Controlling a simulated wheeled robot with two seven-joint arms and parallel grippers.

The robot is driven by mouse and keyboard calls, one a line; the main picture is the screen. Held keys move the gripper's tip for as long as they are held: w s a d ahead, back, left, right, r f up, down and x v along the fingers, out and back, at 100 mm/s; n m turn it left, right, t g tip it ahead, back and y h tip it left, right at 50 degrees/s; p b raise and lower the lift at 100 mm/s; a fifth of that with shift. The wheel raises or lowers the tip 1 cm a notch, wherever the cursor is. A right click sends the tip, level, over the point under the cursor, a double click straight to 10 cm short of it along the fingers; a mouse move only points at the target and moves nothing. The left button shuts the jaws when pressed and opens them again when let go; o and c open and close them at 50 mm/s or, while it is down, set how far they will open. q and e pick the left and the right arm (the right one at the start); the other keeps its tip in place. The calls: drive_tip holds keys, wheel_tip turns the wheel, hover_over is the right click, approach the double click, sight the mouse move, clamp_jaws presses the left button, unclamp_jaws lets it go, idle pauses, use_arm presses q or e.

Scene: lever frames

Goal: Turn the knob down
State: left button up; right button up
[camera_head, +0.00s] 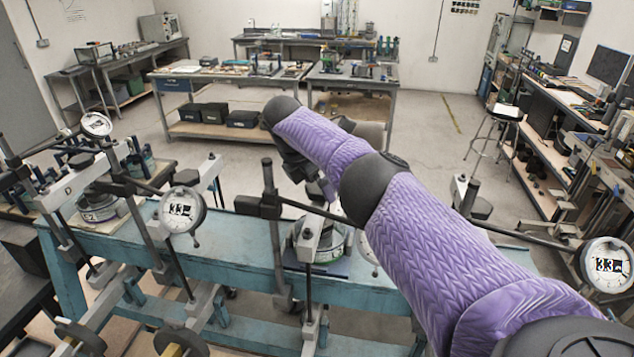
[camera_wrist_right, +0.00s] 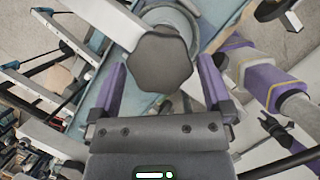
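In the right wrist view a dark grey, many-sided knob (camera_wrist_right: 160,72) sits at the end of a light grey bar. My right gripper (camera_wrist_right: 162,68) is open, with one purple finger on each side of the knob. A narrow gap shows between the knob and each finger, so I see no grip on it. In the head view my purple right arm reaches from the lower right toward the middle, and my right gripper (camera_head: 320,190) is mostly hidden behind it. I cannot make out this knob in the head view. I cannot identify my left gripper in either view.
A blue bench (camera_head: 240,245) carries several lever frames with rods and uprights. Dial gauges stand at the left (camera_head: 182,210) and right (camera_head: 606,265). Dark round weights (camera_head: 180,342) sit low in front. Workbenches (camera_head: 230,80) and open floor lie beyond.

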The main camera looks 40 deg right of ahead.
drive_tip(key=b+v, duration=0.1)
drive_tip(key=v, duration=0.8)
drive_tip(key=shift+a+r, duration=0.15)
drive_tip(key=shift+r, duration=0.25)
